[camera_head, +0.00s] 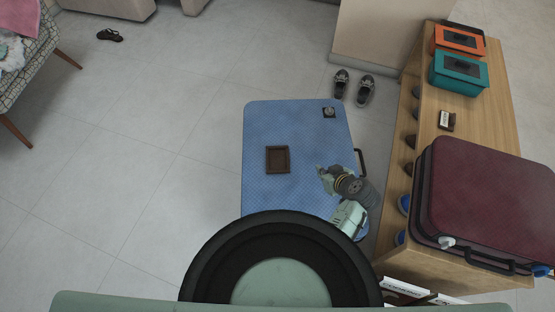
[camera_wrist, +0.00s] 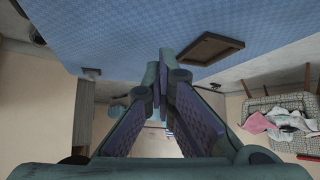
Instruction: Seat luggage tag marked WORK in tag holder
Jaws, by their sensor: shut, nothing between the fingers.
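A brown rectangular frame with a recessed middle, which looks like the tag holder (camera_head: 278,159), lies on the blue suitcase-like surface (camera_head: 260,122). It also shows in the wrist view (camera_wrist: 208,48), to the right of the fingertips. A small brown and white piece (camera_head: 447,120) lies on the wooden bench; it may be the luggage tag, but I cannot read WORK on it. My gripper (camera_head: 321,172) is over the right part of the blue surface, right of the frame and apart from it. In the wrist view the fingers (camera_wrist: 163,58) are shut and empty.
The bench (camera_head: 462,107) on the right carries a maroon suitcase (camera_head: 480,195), a teal box (camera_head: 459,72) and an orange box (camera_head: 459,40). A small dark item (camera_head: 329,112) sits on the blue surface's far right corner. Shoes (camera_head: 354,87) stand beyond it.

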